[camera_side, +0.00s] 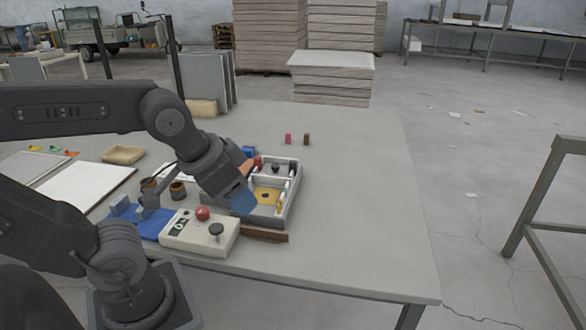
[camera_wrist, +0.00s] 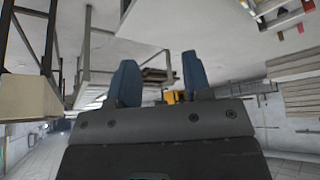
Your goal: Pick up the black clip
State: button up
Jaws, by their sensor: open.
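My gripper (camera_side: 246,178) hangs over the left side of a grey compartmented tray (camera_side: 292,205) in the side view. Its two blue fingers stand apart, and the wrist view shows a clear gap between them (camera_wrist: 158,78). I cannot pick out the black clip for certain. A small dark item (camera_side: 276,167) lies in the tray's far compartment and may be it. A yellow piece (camera_side: 267,193) with a dark spot lies in the near compartment. My gripper hides part of the tray's left side.
A control box (camera_side: 190,238) with a red button and a black knob stands left of the tray. A brown bar (camera_side: 264,236) lies in front of the tray. Pink (camera_side: 288,138) and brown (camera_side: 306,138) pieces stand behind it. The table's right side is clear.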

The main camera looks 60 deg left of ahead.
jog(key=shift+o, duration=0.7)
jog(key=n+g+y, duration=0.2)
jog(key=n+y, duration=0.1)
jog(key=n, duration=0.6)
send_over(294, 164)
jog(key=s+d, duration=0.1)
jog(key=s, duration=0.1)
notch_tip(294, 164, down, 9)
jog(key=x, duration=0.8)
jog(key=shift+s+f, duration=0.15)
jog(key=shift+s, duration=0.1)
jog(key=shift+x, duration=2.85)
jog(key=shift+s+d, duration=0.2)
jog(key=shift+c, duration=0.2)
